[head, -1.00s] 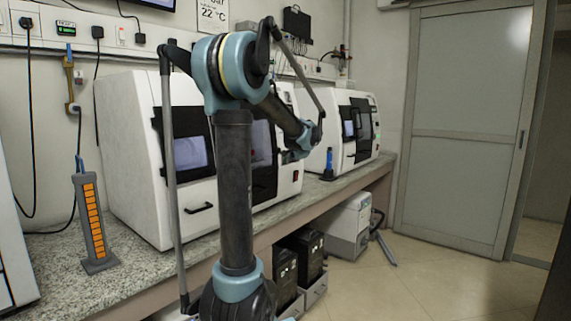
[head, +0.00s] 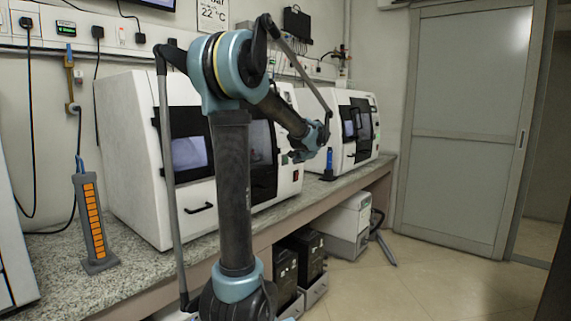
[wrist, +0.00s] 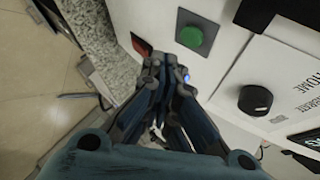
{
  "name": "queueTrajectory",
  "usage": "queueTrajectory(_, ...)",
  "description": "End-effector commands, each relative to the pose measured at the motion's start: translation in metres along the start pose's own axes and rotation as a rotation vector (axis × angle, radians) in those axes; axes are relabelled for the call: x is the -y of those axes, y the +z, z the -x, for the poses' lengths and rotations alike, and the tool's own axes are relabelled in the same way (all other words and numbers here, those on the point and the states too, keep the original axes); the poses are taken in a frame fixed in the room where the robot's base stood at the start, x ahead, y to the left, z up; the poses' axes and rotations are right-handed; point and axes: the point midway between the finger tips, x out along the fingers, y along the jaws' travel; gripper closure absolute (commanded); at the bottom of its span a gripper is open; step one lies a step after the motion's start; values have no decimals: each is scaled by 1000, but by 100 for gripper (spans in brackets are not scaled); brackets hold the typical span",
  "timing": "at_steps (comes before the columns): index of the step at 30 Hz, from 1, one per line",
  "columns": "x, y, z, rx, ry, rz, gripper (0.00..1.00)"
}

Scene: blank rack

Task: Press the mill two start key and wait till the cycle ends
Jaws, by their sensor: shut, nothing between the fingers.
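A green round key (wrist: 190,37) on a dark square plate shows on a white machine front in the wrist view. A red key (wrist: 141,46) is beside it, partly hidden by my fingertips. My gripper (wrist: 152,62) is shut and empty, its tips by the red key and below the green key in the picture. I cannot tell whether the tips touch the panel. In the head view my gripper (head: 297,156) is in front of the nearer white mill's (head: 130,150) right edge. A second white mill (head: 318,103) stands farther along. No label reading mill two is legible.
A black knob (wrist: 256,100) and HOME lettering are right of the keys. The granite bench (head: 60,275) carries both mills and an orange-fronted holder (head: 93,220). Black boxes (head: 300,255) and a white unit (head: 350,225) stand below. The floor (head: 440,285) at right is clear.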

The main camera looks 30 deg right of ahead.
Motion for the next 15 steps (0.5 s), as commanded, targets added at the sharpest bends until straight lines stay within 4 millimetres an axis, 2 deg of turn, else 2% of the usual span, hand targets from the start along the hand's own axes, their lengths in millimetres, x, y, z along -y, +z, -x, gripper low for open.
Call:
queueTrajectory(9,-13,-14,18,-2,0,-2,100)
queueTrajectory(15,-16,-16,22,-1,0,0,100)
